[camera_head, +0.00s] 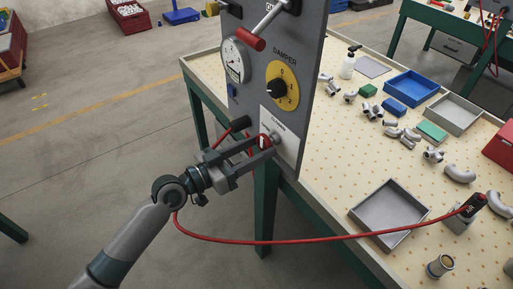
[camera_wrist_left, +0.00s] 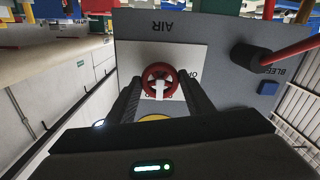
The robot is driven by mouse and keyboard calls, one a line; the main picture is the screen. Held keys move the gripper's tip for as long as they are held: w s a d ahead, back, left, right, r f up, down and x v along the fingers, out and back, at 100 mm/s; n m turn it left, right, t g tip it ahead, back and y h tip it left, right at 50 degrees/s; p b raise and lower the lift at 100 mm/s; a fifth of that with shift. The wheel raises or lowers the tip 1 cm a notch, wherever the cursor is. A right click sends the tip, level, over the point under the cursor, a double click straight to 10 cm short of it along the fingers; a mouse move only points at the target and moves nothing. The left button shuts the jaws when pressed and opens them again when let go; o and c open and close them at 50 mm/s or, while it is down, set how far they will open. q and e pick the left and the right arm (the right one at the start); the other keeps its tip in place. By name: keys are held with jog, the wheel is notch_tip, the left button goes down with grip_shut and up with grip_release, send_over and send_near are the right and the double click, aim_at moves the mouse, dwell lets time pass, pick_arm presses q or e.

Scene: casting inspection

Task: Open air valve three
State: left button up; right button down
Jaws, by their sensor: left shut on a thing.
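The red air valve handwheel (camera_head: 264,140) is on the lower part of the grey upright panel (camera_head: 305,75), against a white plate (camera_head: 285,135). The gripper (camera_wrist_left: 160,92) also shows in the wrist view. The fingers hide part of the plate's lettering, so the valve's setting cannot be read. My right gripper is out of view.
Above the wheel are a yellow damper dial (camera_head: 283,86), a round gauge (camera_head: 235,59) and a red-handled lever (camera_head: 251,39). A red hose (camera_head: 320,239) hangs below my arm. Metal castings and trays (camera_head: 360,217) cover the table.

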pick_arm(q)
jog(key=shift+n, duration=0.4)
jog(key=n+p, duration=0.1)
jog(key=n, duration=0.3)
jog(key=shift+r, duration=0.15)
jog(key=n+p, duration=0.2)
jog(key=n, duration=0.2)
jog(key=shift+n, duration=0.3)
jog(key=n+p, duration=0.2)
jog(key=n, duration=0.3)
jog(key=shift+n+p, duration=0.6)
jog(key=shift+n, duration=1.2)
jog(key=o, duration=1)
jog(key=shift+o, duration=0.2)
jog(key=shift+s+a, duration=0.1)
